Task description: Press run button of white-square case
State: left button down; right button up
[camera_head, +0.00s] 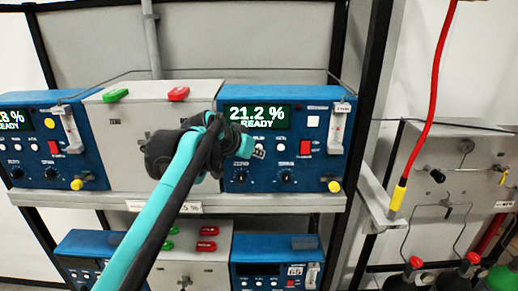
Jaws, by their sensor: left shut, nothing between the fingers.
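The white-square case is the blue analyser (290,182) on the shelf at centre right. It has a white square (313,121) on its front, right of a display (257,116) that reads "21.2 %" and "READY". Below the display are small white buttons, one of them in view (281,147), a red switch (305,147) and dark knobs. The button lettering is too small to read. My left gripper (258,152) is shut and empty, in front of the button row. It hides part of the panel's left side, and I cannot tell whether it touches a button.
A blue analyser with a yellow dot (50,123) stands at the left. A grey box (118,135) with a green handle (116,95) and a red handle (178,94) stands between. More cases are below the shelf (275,202). A red hose (436,75) hangs at right.

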pick_arm(q)
jog(key=shift+w, duration=0.2)
jog(key=shift+w, duration=0.25)
jog(key=shift+w+p, duration=0.4)
jog(key=shift+p, duration=0.05)
dwell(0.8)
jog(key=shift+s, duration=0.85)
jog(key=shift+s, duration=0.1)
jog(key=shift+s, duration=2.4)
